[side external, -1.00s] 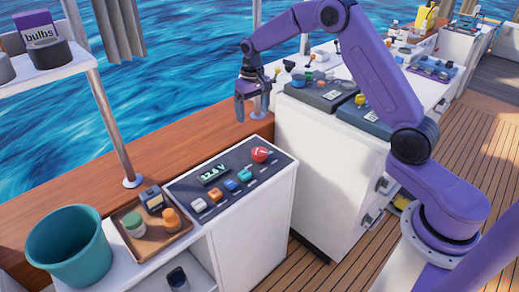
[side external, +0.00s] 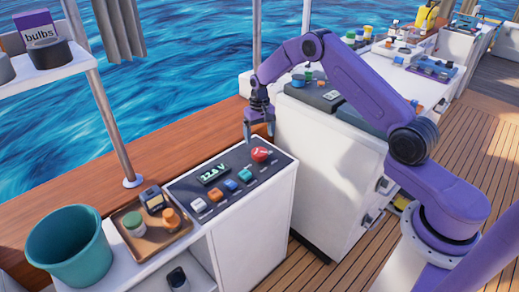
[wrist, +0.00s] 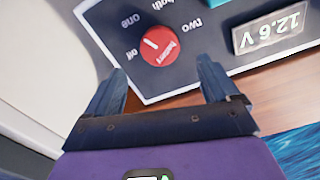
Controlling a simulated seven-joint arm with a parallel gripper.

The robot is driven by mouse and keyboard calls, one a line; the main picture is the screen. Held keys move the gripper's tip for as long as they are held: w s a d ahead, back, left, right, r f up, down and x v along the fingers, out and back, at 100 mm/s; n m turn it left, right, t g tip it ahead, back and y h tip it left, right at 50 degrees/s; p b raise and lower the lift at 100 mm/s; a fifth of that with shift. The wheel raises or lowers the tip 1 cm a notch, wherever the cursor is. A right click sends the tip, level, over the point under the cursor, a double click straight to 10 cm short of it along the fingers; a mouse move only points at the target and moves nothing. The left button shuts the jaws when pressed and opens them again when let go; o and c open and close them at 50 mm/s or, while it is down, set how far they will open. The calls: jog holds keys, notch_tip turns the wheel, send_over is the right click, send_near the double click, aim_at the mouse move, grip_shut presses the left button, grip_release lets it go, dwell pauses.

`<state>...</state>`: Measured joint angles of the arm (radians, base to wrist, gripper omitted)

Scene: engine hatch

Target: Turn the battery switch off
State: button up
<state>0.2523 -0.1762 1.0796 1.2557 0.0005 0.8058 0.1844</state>
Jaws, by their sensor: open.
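The battery switch is a round red knob (side external: 260,154) at the right end of the dark panel (side external: 236,165). In the wrist view the knob (wrist: 160,46) has a white pointer mark that seems to point toward the label "one" (wrist: 130,20). The label "off" (wrist: 131,53) is beside the knob on its left; "both" and "two" are also printed around it. My gripper (side external: 259,138) points down above the knob, apart from it. In the wrist view its two fingers (wrist: 160,78) are spread with nothing between them, just short of the knob.
The panel also has a display reading 12.6 V (side external: 214,173) and several coloured switches. A brown tray (side external: 160,241) with small containers and a teal bucket (side external: 68,246) stand to the left. A white cabinet (side external: 325,175) stands close on the right. The space above the panel is clear.

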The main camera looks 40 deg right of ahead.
aim_at(259, 151)
notch_tip(259, 151, down, 7)
jog(key=shift+f, duration=0.1)
dwell(0.4)
jog(key=c, duration=1.1)
